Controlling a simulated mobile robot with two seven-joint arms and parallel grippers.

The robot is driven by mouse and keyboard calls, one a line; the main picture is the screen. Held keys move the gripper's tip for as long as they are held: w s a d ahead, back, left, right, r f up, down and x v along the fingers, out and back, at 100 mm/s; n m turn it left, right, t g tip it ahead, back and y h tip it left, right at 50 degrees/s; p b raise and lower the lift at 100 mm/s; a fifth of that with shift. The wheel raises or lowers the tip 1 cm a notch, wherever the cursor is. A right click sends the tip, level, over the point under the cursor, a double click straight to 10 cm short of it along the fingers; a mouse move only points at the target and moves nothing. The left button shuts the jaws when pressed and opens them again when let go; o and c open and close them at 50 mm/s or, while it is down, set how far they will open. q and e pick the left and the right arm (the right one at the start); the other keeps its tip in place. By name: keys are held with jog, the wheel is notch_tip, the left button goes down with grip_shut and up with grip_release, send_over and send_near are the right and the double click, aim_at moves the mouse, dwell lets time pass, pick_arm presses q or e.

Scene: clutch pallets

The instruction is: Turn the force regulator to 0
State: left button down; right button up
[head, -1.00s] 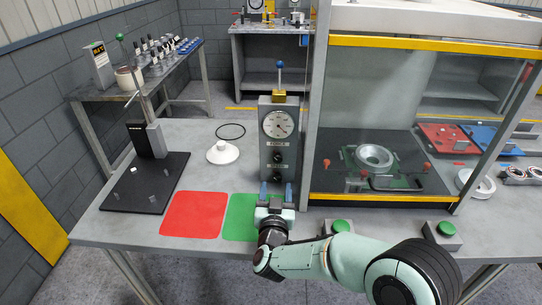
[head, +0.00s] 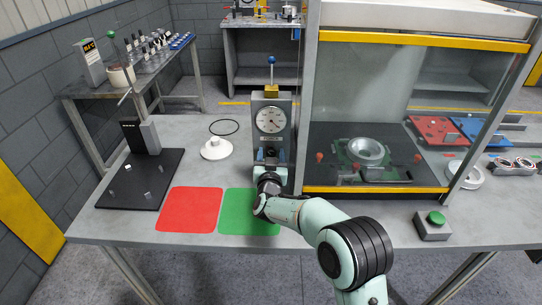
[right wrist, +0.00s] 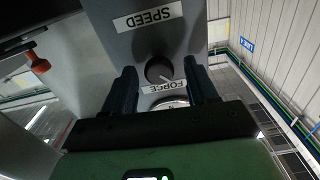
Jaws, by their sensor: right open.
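The grey upright device (head: 285,110) with a round white dial (head: 271,120) stands on the bench behind the green square. In the right wrist view its dark round knob (right wrist: 158,68) sits between a SPEED label (right wrist: 148,17) and a FORCE label (right wrist: 163,87), both upside down. A light pointer mark on the knob points to the lower right there. My right gripper (head: 271,157) is open in front of the device, below the dial. In the right wrist view its dark fingers (right wrist: 162,76) flank the knob, with a gap visible on each side. In the head view the gripper hides the knobs.
The red square (head: 190,209) and green square (head: 237,212) lie in front. A white cone-shaped part (head: 215,150) and black ring (head: 224,127) lie left of the device. A yellow-edged enclosure (head: 375,191) stands close on the right. A green button (head: 436,218) is at front right.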

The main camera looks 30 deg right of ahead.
jog(key=c, duration=1)
jog(key=shift+c, duration=0.2)
pick_arm(q)
jog(key=shift+r, duration=0.15)
pick_arm(e)
jog(key=n+p, duration=0.3)
jog(key=shift+a+n, duration=0.1)
jog(key=shift+n, duration=0.2)
jog(key=n+p, duration=0.3)
jog(key=n, duration=0.2)
jog(key=shift+w+n, duration=0.1)
jog(key=shift+n, duration=0.2)
jog(key=n+p, duration=0.2)
jog(key=n, duration=0.2)
pick_arm(q)
jog(key=w+r+p, duration=0.2)
jog(key=w+r, duration=0.3)
jog(key=r, duration=0.6)
jog(key=shift+w+t, duration=0.15)
jog(key=shift+t, duration=0.25)
pick_arm(e)
jog(key=n, duration=0.5)
jog(key=shift+f, duration=0.2)
pick_arm(q)
jog(key=shift+r, duration=0.1)
pick_arm(e)
jog(key=shift+n, duration=0.3)
